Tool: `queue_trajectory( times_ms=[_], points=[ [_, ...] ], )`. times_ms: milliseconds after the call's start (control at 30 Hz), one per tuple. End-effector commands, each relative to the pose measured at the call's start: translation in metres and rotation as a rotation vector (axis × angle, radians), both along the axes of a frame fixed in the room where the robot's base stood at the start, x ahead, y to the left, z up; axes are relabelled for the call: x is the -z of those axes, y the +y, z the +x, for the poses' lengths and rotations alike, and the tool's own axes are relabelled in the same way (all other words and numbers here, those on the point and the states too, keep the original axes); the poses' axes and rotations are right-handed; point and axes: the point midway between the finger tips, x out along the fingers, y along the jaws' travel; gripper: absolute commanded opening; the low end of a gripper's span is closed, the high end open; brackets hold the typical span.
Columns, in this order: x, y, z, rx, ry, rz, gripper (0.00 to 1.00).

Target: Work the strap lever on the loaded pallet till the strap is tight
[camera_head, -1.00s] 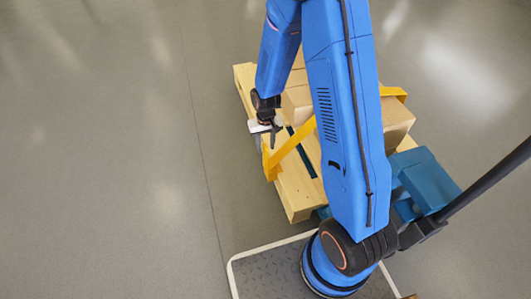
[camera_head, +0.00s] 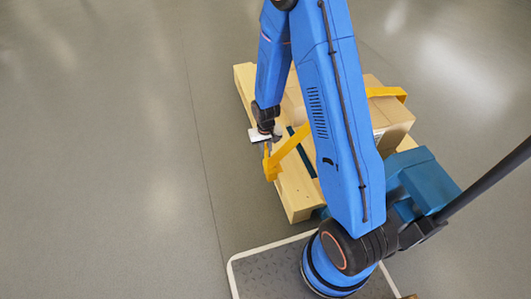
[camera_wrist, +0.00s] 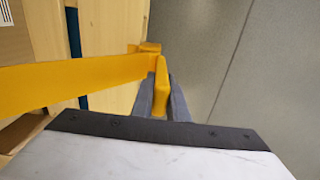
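The yellow strap (camera_head: 290,147) runs over the loaded pallet (camera_head: 297,203) and down its left side. A slim yellow lever piece (camera_wrist: 161,88) stands at the strap's outer end beside a yellow block. My gripper (camera_head: 266,142) is over this end in the head view. In the wrist view the grey fingers of my gripper (camera_wrist: 164,101) lie on both sides of the lever piece, with no clear gap visible. I cannot tell whether they press on it. The strap looks straight in the wrist view, but its tightness cannot be judged.
Cardboard boxes (camera_head: 391,125) sit on the pallet, partly hidden by my blue arm. A dark teal band (camera_head: 302,160) also crosses the pallet. A teal unit (camera_head: 421,180) stands right of the arm. The grey floor left of the pallet is clear.

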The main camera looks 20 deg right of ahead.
Motion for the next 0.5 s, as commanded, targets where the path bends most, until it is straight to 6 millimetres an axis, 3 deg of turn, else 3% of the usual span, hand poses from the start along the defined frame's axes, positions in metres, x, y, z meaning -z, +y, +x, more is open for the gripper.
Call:
queue_trajectory(
  times_ms=[67, 100, 167, 500],
  points=[
    [-0.0001, 0.0, 0.0, 0.0, 0.0, 0.0, 0.0],
    [-0.0001, 0.0001, 0.0, 0.0, 0.0, 0.0, 0.21],
    [-0.0001, 0.0001, 0.0, 0.0, 0.0, 0.0, 0.35],
    [-0.0015, 0.0001, 0.0003, 0.0, -0.001, 0.0, 0.36]
  ],
)
